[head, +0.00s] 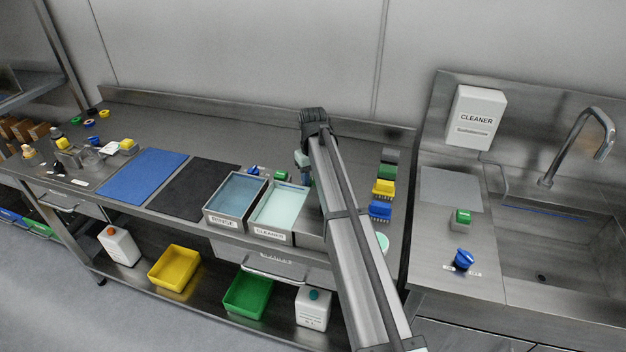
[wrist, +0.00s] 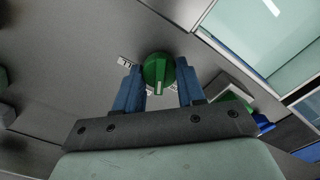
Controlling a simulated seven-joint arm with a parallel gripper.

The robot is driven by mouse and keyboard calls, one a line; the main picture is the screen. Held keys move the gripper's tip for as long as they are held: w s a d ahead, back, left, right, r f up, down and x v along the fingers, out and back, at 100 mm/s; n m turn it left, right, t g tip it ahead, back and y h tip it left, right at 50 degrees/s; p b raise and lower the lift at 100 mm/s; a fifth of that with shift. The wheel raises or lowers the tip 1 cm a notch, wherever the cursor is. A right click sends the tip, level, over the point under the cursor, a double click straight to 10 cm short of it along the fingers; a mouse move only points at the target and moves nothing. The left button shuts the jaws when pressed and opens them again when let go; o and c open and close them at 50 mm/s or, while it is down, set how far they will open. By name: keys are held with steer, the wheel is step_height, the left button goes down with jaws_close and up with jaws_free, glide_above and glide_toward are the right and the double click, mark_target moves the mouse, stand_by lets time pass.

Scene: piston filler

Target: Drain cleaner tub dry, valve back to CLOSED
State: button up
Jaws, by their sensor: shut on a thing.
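The cleaner tub (head: 272,234) stands on the steel bench in the head view, with pale green liquid visible in it. Its corner also shows at the upper right of the wrist view (wrist: 208,12). The green valve knob (wrist: 158,75), with a white pointer line, sits on the bench beside the tub. My gripper (wrist: 158,88) is shut on this knob, one blue finger on each side. The pointer line runs toward the bottom of the wrist picture. A white label by the knob is partly covered by a finger, and I cannot read the valve position.
A second tub (head: 220,222) with blue-grey liquid stands left of the cleaner tub. Black (head: 198,190) and blue (head: 143,175) mats lie further left. Yellow (head: 384,188) and blue (head: 380,210) brushes stand right of my arm. A sink (head: 560,245) is at the right.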

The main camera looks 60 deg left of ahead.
mark_target(313, 182)
steer(key=shift+n, duration=1.6)
steer(key=o, duration=1.1)
steer(key=shift+c, duration=0.2)
steer(key=shift+r, duration=0.15)
step_height(313, 182, up, 14)
steer(key=shift+f, duration=0.2)
